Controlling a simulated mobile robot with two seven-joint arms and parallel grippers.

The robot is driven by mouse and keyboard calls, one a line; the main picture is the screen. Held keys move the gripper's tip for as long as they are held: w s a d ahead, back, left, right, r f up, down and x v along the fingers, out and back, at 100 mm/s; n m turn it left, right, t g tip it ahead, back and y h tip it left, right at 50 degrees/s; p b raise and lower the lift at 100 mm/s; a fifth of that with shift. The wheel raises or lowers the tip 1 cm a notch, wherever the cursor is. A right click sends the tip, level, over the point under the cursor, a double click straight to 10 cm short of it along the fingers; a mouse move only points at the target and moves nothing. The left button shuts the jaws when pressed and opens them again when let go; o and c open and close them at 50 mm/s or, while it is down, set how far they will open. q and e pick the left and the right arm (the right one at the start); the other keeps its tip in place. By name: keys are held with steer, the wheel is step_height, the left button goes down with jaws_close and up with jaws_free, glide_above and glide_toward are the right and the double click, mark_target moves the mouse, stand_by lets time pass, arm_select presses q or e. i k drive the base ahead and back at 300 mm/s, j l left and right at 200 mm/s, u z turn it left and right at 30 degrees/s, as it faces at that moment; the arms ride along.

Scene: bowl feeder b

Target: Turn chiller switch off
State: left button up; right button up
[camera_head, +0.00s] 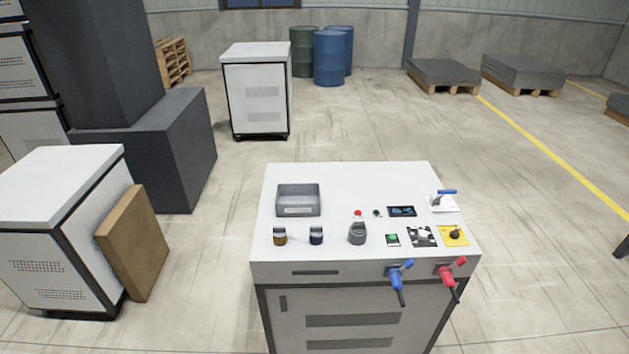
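A white-topped machine cabinet (340,180) stands in front of me with controls on its top. No label that I can read marks the chiller switch. A blue-handled lever (446,192) sits on a white plate at the back right of the top. A dark rotary switch (455,234) sits on a yellow plate at the front right. A green button (393,238), a red button (358,213), a small black knob (376,212) and a dark display (401,211) are also on the top. Neither of my grippers is in view.
The top also holds a grey bin (298,208), a grey fitting (357,236) and two small dark-bodied items. A white cabinet (50,240) with a brown board (136,245) stands left.

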mark_target(454, 235)
steer(key=i+l+u, duration=0.15)
steer(key=l, duration=0.3)
steer(key=i+l+u, duration=0.2)
steer(key=l, duration=0.3)
steer(key=i+l+u, duration=0.15)
steer(key=l, duration=0.4)
steer(key=i+l+u, duration=0.2)
steer(key=l, duration=0.3)
steer(key=i+l+u, duration=0.15)
steer(key=l, duration=0.4)
steer(key=l+u, duration=0.2)
steer(key=l, duration=0.35)
